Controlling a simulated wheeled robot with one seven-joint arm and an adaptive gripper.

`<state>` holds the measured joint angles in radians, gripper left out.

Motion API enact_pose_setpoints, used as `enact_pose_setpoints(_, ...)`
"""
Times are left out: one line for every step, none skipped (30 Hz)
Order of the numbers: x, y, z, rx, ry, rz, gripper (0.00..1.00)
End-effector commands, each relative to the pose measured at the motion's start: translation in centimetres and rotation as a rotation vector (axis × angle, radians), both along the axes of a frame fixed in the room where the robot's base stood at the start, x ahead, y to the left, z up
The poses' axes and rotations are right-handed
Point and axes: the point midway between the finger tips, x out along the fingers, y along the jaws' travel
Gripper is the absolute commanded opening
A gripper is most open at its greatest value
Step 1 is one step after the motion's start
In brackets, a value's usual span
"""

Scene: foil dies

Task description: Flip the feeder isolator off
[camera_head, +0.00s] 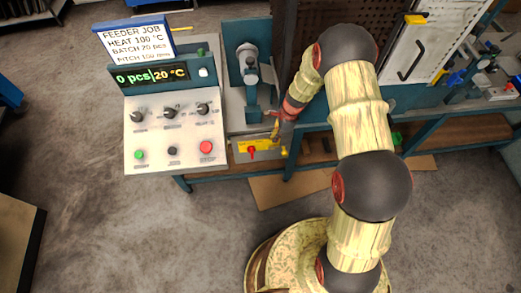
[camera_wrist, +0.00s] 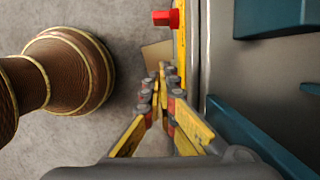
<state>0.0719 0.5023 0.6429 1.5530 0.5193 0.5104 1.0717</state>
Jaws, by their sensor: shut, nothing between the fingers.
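The feeder isolator shows as a red handle (camera_head: 251,154) on a yellow plate (camera_head: 266,148), on the front of the grey machine base right of the control panel. In the wrist view the red handle (camera_wrist: 166,18) sticks out from the yellow plate (camera_wrist: 181,50) near the top. My gripper (camera_head: 275,136) is at the right end of the plate in the head view, to the right of the handle. In the wrist view its fingers (camera_wrist: 164,72) are together and empty, apart from the handle. The handle's marked position is too small to read.
A control panel (camera_head: 172,133) with knobs and green, black and red buttons stands to the left. Its display (camera_head: 149,75) reads 0 pcs and 20 °C. A teal press (camera_head: 249,75) stands behind the isolator. The floor (camera_head: 150,230) in front is clear.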

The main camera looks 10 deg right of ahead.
Motion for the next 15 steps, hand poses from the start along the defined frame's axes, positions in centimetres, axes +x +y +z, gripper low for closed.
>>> enact_pose_setpoints(0.0,0.0,0.0,0.0,0.0,0.001,0.0)
enact_pose_setpoints(0.0,0.0,0.0,0.0,0.0,0.001,0.0)
enact_pose_setpoints(0.0,0.0,0.0,0.0,0.0,0.001,0.0)
enact_pose_setpoints(0.0,0.0,-0.1,0.0,0.0,0.001,0.0)
enact_pose_setpoints(0.0,0.1,-0.2,0.0,0.001,0.001,0.0)
enact_pose_setpoints(0.0,0.1,-0.5,0.0,0.0,0.002,0.0)
enact_pose_setpoints(0.0,0.2,-0.7,0.0,0.0,0.002,0.0)
enact_pose_setpoints(0.0,0.2,-1.1,0.0,0.0,0.002,0.0)
enact_pose_setpoints(0.0,0.4,-1.6,0.0,0.0,0.003,0.0)
enact_pose_setpoints(-0.1,0.5,-2.0,-0.001,0.001,0.003,0.0)
enact_pose_setpoints(-0.1,0.6,-2.6,0.0,0.002,0.004,0.0)
enact_pose_setpoints(-0.1,0.8,-3.3,0.0,0.003,0.004,0.0)
enact_pose_setpoints(-0.1,0.9,-3.9,0.0,0.003,0.003,0.0)
enact_pose_setpoints(-0.1,1.1,-4.4,0.0,0.002,0.003,0.0)
enact_pose_setpoints(0.0,1.3,-5.2,0.0,0.001,0.003,0.0)
